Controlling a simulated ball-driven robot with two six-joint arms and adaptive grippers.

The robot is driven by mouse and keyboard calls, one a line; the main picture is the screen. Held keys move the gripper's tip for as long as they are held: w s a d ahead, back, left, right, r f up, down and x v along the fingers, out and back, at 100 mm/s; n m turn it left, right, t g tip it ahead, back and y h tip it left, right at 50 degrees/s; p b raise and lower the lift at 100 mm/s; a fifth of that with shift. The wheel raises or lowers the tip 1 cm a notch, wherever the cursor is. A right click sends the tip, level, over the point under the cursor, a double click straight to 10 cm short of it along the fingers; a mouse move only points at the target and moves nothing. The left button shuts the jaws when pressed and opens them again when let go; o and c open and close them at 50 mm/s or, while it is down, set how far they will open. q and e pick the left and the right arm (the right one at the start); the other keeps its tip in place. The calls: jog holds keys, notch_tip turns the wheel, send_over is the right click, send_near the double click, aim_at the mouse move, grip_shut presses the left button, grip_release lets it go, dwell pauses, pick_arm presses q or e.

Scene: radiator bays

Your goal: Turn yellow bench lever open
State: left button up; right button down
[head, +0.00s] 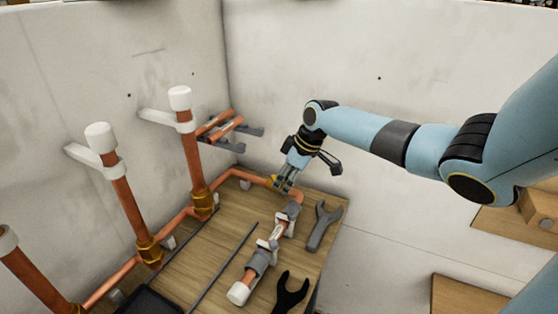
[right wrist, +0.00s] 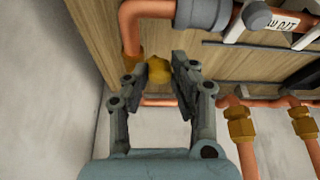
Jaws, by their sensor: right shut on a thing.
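The yellow bench lever (right wrist: 157,71) shows between the fingers of my right gripper (right wrist: 164,67) in the right wrist view, close to the bend of a copper pipe. The gripper is shut on the lever. The fingers hide much of the lever, so its exact angle cannot be told. My left gripper is not in view.
On the bench (head: 210,250) lie a grey spanner (head: 322,226), a dark spanner (head: 291,292), a thin rod (head: 222,268) and a clamped pipe assembly with a white cap (head: 239,293). White-capped copper risers (head: 192,150) stand at the left wall.

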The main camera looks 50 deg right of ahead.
jog(key=d+n+b, duration=0.1)
jog(key=n+b, duration=0.1)
jog(key=d+n+y+b, duration=0.1)
jog(key=n+b, duration=0.1)
jog(key=b, duration=0.1)
jog(key=d+n+g+b, duration=0.1)
jog(key=b, duration=0.1)
jog(key=shift+f+n+y, duration=0.25)
jog(key=shift+n+y, duration=0.15)
jog(key=shift+d+r+n+g+b, duration=0.2)
jog(key=shift+d+n+g+b, duration=0.25)
jog(key=shift+n+b, duration=0.75)
jog(key=c, duration=1.1)
grip_release()
jog(key=shift+w, duration=0.1)
notch_tip(320, 180, up, 10)
jog(key=shift+r, duration=0.1)
